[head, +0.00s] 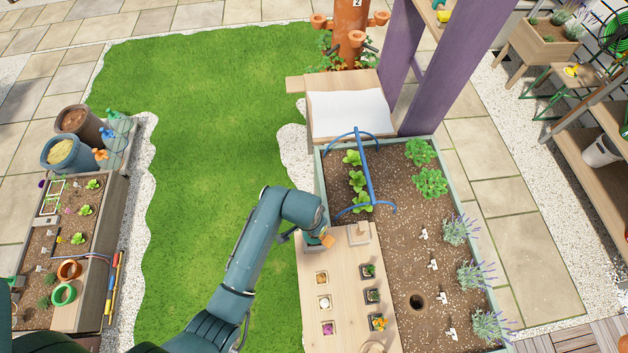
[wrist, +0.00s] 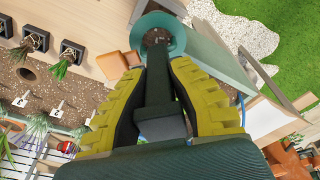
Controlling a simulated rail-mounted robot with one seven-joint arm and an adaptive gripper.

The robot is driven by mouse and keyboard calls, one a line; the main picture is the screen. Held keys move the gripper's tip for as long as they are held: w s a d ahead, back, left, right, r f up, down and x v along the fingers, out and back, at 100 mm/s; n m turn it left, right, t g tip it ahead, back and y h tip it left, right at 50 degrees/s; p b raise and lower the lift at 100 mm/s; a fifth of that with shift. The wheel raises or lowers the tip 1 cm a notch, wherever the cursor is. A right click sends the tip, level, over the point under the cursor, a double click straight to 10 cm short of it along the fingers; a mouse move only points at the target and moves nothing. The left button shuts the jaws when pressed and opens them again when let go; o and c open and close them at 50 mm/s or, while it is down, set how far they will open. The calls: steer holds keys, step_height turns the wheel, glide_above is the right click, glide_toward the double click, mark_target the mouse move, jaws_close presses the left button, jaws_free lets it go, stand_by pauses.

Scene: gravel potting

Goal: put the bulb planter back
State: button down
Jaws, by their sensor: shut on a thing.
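My gripper (head: 320,232) is low over the left part of the wooden board (head: 345,285), near its far end. In the wrist view its yellow fingers are shut on the dark handle of the bulb planter (wrist: 157,92). The planter's round teal part shows past the fingertips, close to the board's edge. Whether it touches the board I cannot tell. In the head view the arm and gripper mostly hide the planter.
A blue frame (head: 363,170) arches over the bed behind. The soil (head: 415,255) holds white markers, lavender and a round hole (head: 417,301).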

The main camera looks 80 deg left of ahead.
step_height(320, 180, down, 7)
steer(key=shift+b, duration=0.3)
steer(key=shift+f, duration=0.2)
steer(key=c, duration=1.1)
jaws_free()
steer(key=shift+r, duration=0.1)
steer(key=r, duration=0.4)
steer(key=s+r+p, duration=0.1)
steer(key=r, duration=0.3)
steer(key=d+r, duration=0.1)
steer(key=r, duration=0.3)
steer(key=shift+s+d, duration=0.1)
steer(key=shift+s, duration=0.05)
